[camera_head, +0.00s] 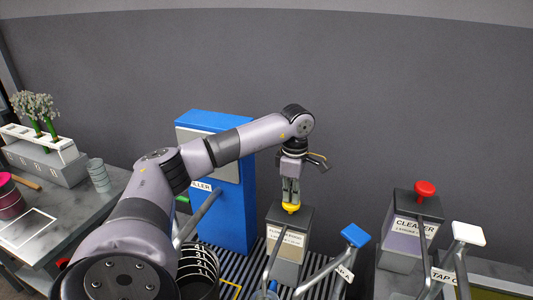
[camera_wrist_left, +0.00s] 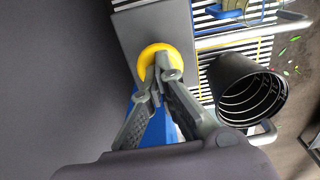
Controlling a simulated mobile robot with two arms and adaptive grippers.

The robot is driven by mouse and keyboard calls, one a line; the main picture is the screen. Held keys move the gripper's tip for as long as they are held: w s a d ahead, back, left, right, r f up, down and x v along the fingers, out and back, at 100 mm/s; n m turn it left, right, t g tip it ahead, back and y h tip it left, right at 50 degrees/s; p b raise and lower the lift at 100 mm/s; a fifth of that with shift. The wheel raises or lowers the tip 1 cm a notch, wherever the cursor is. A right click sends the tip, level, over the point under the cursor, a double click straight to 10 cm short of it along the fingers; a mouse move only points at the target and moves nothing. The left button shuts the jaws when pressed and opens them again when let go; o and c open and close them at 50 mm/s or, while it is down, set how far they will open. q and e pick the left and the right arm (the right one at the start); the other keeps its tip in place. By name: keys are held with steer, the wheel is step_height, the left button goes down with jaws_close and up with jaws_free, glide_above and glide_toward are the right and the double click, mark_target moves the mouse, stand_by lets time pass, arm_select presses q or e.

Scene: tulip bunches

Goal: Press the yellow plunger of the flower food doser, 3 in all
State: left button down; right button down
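The yellow plunger (camera_head: 291,208) sits on top of the grey flower food doser (camera_head: 288,245), a box with a white label on its front. My left gripper (camera_head: 291,200) points straight down over the plunger, its tips at or just above the yellow top. In the left wrist view the fingertips (camera_wrist_left: 166,70) are together in front of the yellow plunger (camera_wrist_left: 148,57), with nothing visible between them. Whether they touch it, and how far it is pushed in, I cannot tell. My right gripper is in neither view.
A grey cleaner box with a red plunger (camera_head: 425,189) stands to the right. Taps with a blue handle (camera_head: 355,236) and a white handle (camera_head: 468,233) are close by. A black bucket (camera_wrist_left: 250,90) with marked rings stands beside the doser. A blue cabinet (camera_head: 236,200) is behind my left arm.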

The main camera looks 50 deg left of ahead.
arm_select(q)
steer(key=shift+f+b, duration=0.4)
steer(key=shift+f, duration=0.5)
step_height(320, 180, up, 8)
steer(key=p, duration=0.6)
